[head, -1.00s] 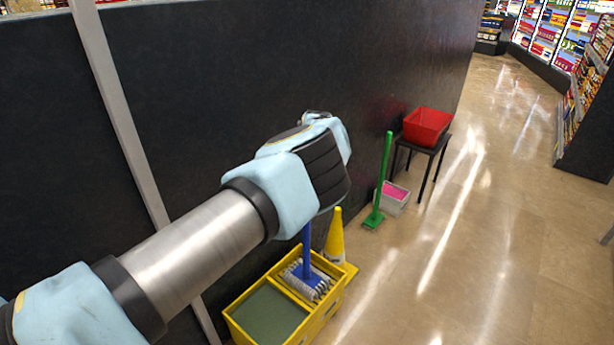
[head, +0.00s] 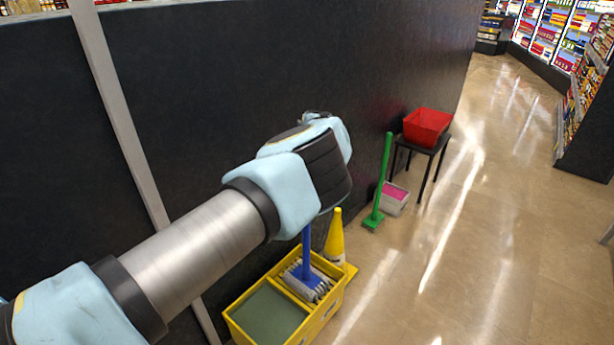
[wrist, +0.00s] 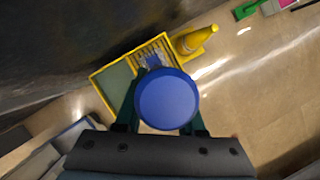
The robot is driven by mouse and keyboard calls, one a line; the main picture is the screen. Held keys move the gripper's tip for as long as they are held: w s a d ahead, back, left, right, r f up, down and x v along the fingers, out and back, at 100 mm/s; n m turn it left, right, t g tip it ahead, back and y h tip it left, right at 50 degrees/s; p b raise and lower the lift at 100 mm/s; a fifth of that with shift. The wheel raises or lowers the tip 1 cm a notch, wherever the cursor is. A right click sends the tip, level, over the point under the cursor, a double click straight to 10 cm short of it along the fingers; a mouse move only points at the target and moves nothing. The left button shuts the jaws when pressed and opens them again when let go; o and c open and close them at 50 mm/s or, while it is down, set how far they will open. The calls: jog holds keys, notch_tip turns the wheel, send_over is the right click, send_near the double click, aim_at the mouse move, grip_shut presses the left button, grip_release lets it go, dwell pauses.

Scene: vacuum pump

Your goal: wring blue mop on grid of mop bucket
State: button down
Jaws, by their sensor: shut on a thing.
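The blue mop (head: 306,250) stands upright, with its handle running up behind my arm in the head view. Its pale stringy head is at the far end of the yellow mop bucket (head: 327,318), in the grid section. In the wrist view the round top of the blue mop handle (wrist: 167,99) sits between the fingers of my gripper (wrist: 160,122), which is shut on it. The mop head is partly hidden by the handle there, and the grid (wrist: 141,62) shows around it. In the head view my arm hides the gripper fingers.
A yellow cone (head: 335,238) stands right beside the bucket. Further back along the dark wall (head: 220,80) are a green broom (head: 382,185), a white bin (head: 391,200) with pink contents, and a red crate (head: 427,125) on a dark stool. Tiled floor to the right is clear.

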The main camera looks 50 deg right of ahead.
notch_tip(320, 180, up, 7)
jog(key=p, duration=0.2)
jog(key=shift+d+f+p, duration=0.15)
jog(key=shift+f+p, duration=0.05)
jog(key=shift+p, duration=0.15)
jog(key=shift+w, duration=0.1)
